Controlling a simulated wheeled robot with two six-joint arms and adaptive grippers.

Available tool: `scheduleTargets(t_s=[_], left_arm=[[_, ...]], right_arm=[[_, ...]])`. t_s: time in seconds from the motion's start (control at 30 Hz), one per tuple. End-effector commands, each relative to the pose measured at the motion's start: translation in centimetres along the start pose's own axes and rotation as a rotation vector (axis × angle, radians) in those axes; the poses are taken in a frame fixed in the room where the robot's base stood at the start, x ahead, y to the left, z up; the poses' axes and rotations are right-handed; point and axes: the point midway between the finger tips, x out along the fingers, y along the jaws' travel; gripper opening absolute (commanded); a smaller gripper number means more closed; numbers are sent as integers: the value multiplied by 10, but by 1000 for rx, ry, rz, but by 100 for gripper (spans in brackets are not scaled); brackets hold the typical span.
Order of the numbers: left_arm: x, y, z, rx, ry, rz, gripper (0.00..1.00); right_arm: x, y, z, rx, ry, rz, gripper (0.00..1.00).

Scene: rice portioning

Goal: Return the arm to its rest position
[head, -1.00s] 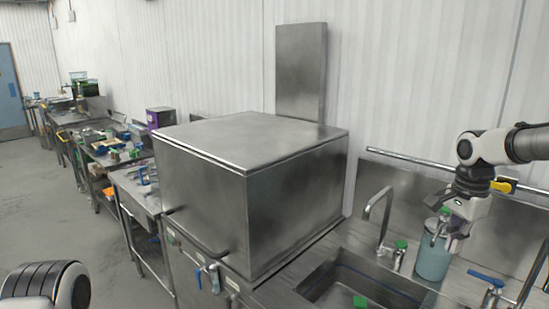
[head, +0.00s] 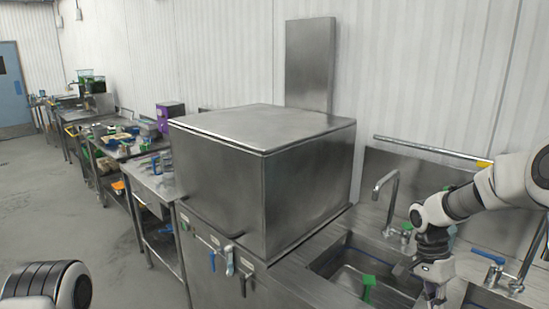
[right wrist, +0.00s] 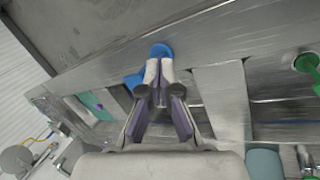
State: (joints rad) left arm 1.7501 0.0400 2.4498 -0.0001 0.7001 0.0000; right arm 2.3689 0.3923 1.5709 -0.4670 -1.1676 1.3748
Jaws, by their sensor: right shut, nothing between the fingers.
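My right gripper (head: 436,292) hangs at the lower right of the head view, over the sink area, with its fingertips near the picture's lower edge. In the right wrist view the fingers (right wrist: 158,88) are closed together and empty. They point toward a blue round handle (right wrist: 161,50) on the metal worktop; I cannot tell how far off it is. My right arm (head: 480,195) reaches in from the right edge, bent down at the wrist. Of my left arm only a link (head: 45,288) shows at the lower left; its gripper is out of view.
A large steel box-shaped machine (head: 265,185) stands left of the sink (head: 345,262), which holds a green object (head: 368,287). A faucet (head: 388,185) rises behind the sink. A blue-handled tap (head: 490,257) stands to the right. Cluttered worktables (head: 125,150) run back left beside open floor (head: 45,200).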

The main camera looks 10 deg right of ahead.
Motion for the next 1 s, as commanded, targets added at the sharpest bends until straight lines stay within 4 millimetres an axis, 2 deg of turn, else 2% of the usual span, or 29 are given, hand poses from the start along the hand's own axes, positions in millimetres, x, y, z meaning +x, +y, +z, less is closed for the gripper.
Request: scheduleTargets(t_s=[0.03,0.07,0.17,0.2,0.27,0.3,0.37,0.4,0.5,0.57,0.63,0.73,0.83,1.0], left_arm=[[9,0,0,0,0,0,40],[12,0,0,0,0,0,40],[24,0,0,0,-1,0,40],[30,0,0,0,-1,0,40],[38,0,0,0,0,0,40],[43,0,0,0,0,0,40],[51,0,0,0,0,0,40],[56,0,0,0,0,0,40],[69,0,0,0,0,0,40],[71,0,0,0,-1,0,40],[69,0,0,0,-1,0,40],[67,0,0,0,0,0,40],[67,0,0,0,0,0,40],[67,0,0,0,0,0,40]], right_arm=[[32,-3,11,-18,-7,47,0],[49,-4,19,-32,-12,73,0],[120,-3,50,-105,-38,154,0],[153,0,66,-149,-55,184,0],[204,8,93,-227,-85,215,0],[238,16,111,-283,-109,226,0],[286,31,139,-378,-145,230,0],[316,45,158,-445,-169,223,0],[384,86,205,-647,-205,154,0],[403,102,222,-775,-182,70,0],[405,106,229,-916,-102,-50,0],[394,89,221,-1081,64,-204,0],[386,60,210,-1210,219,-300,0],[383,54,209,-1282,256,-314,0]])
